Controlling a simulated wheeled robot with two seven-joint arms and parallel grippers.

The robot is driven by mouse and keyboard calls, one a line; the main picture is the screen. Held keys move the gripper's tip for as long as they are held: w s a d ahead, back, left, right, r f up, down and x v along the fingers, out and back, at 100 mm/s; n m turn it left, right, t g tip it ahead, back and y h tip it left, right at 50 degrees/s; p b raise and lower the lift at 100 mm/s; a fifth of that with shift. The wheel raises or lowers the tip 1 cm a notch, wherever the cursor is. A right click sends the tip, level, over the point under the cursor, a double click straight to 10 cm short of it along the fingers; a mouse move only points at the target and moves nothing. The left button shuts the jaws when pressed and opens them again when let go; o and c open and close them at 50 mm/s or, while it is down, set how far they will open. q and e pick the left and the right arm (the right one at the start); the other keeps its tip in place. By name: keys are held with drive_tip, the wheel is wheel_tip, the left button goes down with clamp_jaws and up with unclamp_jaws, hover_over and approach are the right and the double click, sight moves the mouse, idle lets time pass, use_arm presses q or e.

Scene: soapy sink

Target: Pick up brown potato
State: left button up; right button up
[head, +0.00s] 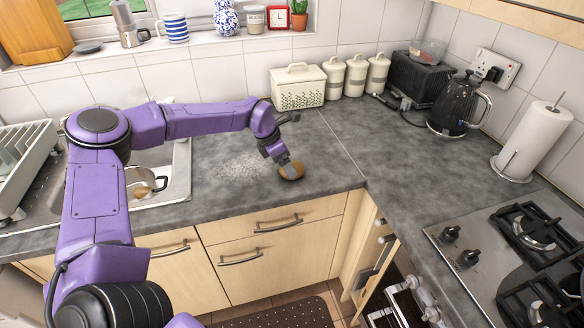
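A brown potato (291,172) lies on the grey countertop, near the front edge close to the inner corner. My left gripper (285,161) comes down from the upper left, with its grey fingers right at the top of the potato. The fingers partly cover the potato's upper left side. It is too small to tell whether they are open or shut, or whether they grip it. My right gripper is not in view.
A steel sink (178,178) with a small brown item in it lies left, partly behind my arm. A whitish patch marks the counter beside the potato. A bread bin (298,87), canisters, toaster (418,78), kettle (460,104), paper towel roll (535,142) and hob (515,250) stand around. The corner counter is clear.

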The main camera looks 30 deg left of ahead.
use_arm(q)
drive_tip(key=x, duration=0.3)
drive_tip(key=shift+w+d+f+p, duration=0.15)
drive_tip(key=shift+w+f+p, duration=0.05)
drive_tip(key=shift+f+p, duration=0.1)
drive_tip(key=shift+s+r, duration=0.1)
drive_tip(key=c, duration=1.2)
